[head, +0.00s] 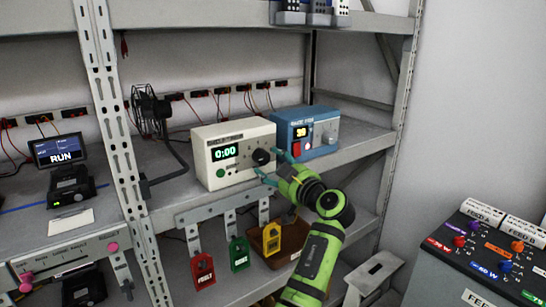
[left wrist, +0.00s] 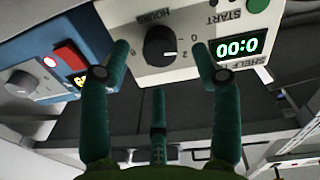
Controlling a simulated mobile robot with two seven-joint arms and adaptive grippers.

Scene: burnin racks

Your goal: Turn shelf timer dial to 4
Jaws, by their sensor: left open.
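The shelf timer (head: 203,168) is a cream box on the middle shelf, with a green display reading 0:00 (head: 224,153). Its black dial (head: 262,157) is on the right of its front face. In the left wrist view, which is upside down, the dial (left wrist: 158,47) has a short white mark and numbers around it, with HOURS printed beside it. My left gripper (head: 271,164) is open in front of the timer. Its teal fingers stand on both sides of the dial with gaps to it, and a third finger (left wrist: 158,105) is apart from it. My right gripper is out of view.
A blue box (head: 323,134) with a red switch and a knob stands close to the timer's right. Red, green and yellow tags (head: 239,253) hang below the shelf edge. A fan (head: 150,108) stands left. A control console (head: 480,262) is at lower right.

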